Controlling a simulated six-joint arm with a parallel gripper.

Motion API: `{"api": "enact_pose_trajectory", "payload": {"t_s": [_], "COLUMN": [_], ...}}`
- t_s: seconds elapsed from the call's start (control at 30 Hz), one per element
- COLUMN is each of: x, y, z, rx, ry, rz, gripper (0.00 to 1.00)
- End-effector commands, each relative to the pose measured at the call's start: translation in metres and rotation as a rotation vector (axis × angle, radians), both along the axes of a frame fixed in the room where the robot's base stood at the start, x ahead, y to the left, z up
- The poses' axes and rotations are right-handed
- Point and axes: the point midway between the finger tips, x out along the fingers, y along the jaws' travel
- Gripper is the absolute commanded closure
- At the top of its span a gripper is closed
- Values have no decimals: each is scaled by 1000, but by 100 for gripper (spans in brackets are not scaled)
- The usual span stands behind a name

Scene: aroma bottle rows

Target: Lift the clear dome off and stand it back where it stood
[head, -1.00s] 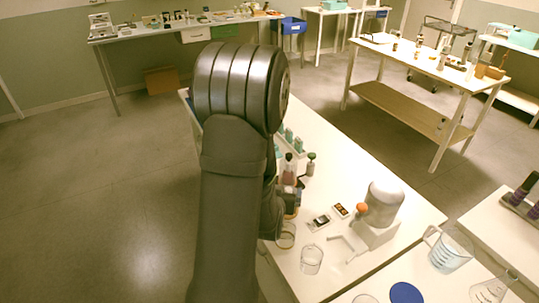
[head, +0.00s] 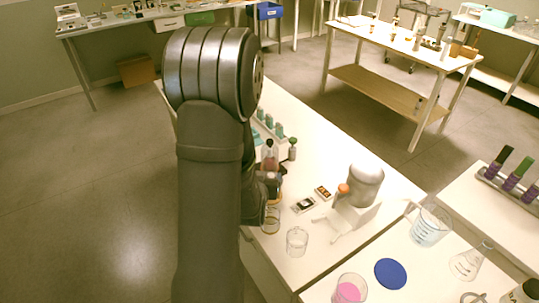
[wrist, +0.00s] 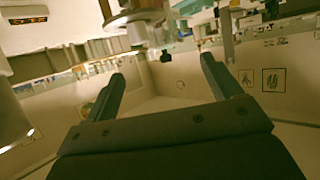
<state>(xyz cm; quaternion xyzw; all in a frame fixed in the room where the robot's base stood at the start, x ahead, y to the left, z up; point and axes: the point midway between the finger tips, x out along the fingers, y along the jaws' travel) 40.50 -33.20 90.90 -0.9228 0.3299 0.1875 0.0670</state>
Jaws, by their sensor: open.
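A rounded greyish dome (head: 366,184) stands upright on a white block on the bench in the head view. I cannot tell whether it is see-through, or whether it is the clear dome of the task. An orange-topped item (head: 343,190) stands at its left side. No dome can be made out for sure in the wrist view.
Two clear glasses (head: 297,241) stand at the near bench edge beside my arm. Small dark-faced cards (head: 304,205) lie left of the dome. Small bottles (head: 292,148) stand farther back. A blue disc (head: 390,273), a pink-filled beaker (head: 350,289) and a measuring jug (head: 429,225) are nearer, lower right.

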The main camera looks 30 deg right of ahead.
Motion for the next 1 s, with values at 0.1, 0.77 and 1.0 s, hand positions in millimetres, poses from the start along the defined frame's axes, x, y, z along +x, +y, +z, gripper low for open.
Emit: {"api": "enact_pose_trajectory", "payload": {"t_s": [0.1,0.77,1.0], "x": [1,74,84], "y": [-1,-80,-86], "z": [0,41,87], "rx": [2,285,412], "ry": [5,393,535], "rz": [-1,-12,12], "gripper": [17,17,17]}}
